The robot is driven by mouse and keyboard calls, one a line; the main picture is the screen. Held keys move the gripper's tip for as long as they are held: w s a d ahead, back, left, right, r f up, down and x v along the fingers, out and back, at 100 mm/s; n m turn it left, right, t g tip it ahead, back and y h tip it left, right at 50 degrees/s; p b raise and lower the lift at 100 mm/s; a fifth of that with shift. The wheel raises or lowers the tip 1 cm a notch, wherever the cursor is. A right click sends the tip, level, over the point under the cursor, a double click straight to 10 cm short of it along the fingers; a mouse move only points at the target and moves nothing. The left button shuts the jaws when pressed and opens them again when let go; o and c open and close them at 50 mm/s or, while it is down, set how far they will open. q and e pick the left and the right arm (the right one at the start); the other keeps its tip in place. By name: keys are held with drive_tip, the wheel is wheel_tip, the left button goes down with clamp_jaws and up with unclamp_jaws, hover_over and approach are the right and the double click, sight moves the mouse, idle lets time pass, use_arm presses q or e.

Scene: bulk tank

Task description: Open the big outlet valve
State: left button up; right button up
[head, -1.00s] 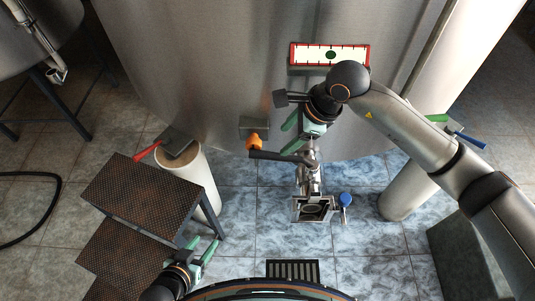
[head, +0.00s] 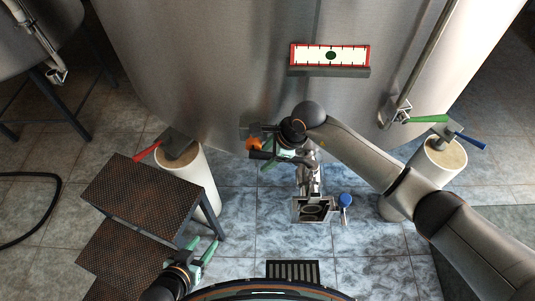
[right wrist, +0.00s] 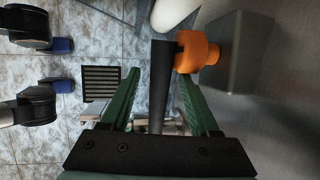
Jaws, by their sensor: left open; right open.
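The outlet valve's long black lever (head: 260,155) sits at the tank's foot, above the steel outlet pipe (head: 308,178). In the right wrist view the lever (right wrist: 160,85) runs between the two green fingers of my right gripper (right wrist: 158,82). That gripper is open around the lever, with visible gaps, and I cannot tell if it touches. In the head view my right gripper (head: 275,152) partly hides the lever and valve body. An orange part (right wrist: 197,52) is close beside the lever's far end. My left gripper (head: 206,243) is open and empty, low at left.
A grey box (right wrist: 238,65) on the tank stands beside the orange part. Brown steps (head: 140,200) and a white leg (head: 188,180) are at left.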

clamp_jaws()
idle(0.3)
idle(1.1)
